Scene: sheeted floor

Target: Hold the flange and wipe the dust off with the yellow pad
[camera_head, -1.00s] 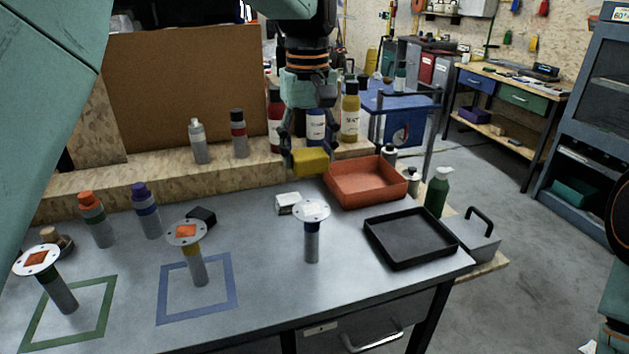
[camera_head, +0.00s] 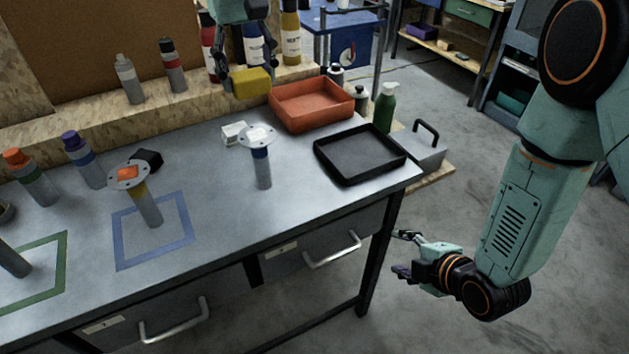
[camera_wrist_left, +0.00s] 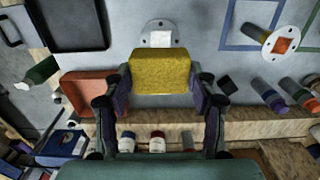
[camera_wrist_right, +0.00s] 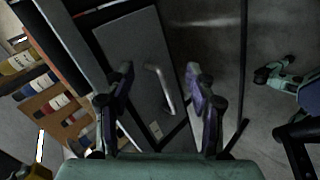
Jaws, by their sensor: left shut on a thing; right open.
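My left gripper (camera_head: 246,72) is shut on the yellow pad (camera_head: 251,83), above the back of the workbench; the pad also fills the middle of the left wrist view (camera_wrist_left: 161,72). A blue-banded post carries a round white flange (camera_head: 258,135) with a pale patch on top, seen just beyond the pad in the left wrist view (camera_wrist_left: 150,40). A yellow-banded post carries another flange (camera_head: 128,174) with an orange patch, inside a blue square outline. A third post (camera_head: 14,261) is cut off at the left edge. My right gripper (camera_head: 405,255) is open and empty, off the bench's right front.
An orange tray (camera_head: 312,121) and a black tray (camera_head: 332,167) sit at the bench's right, near a green bottle (camera_head: 384,108). A white box (camera_head: 234,133) lies beside the blue-banded post. Several bottles line the back ledge. A drawer handle (camera_head: 332,250) juts out in front.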

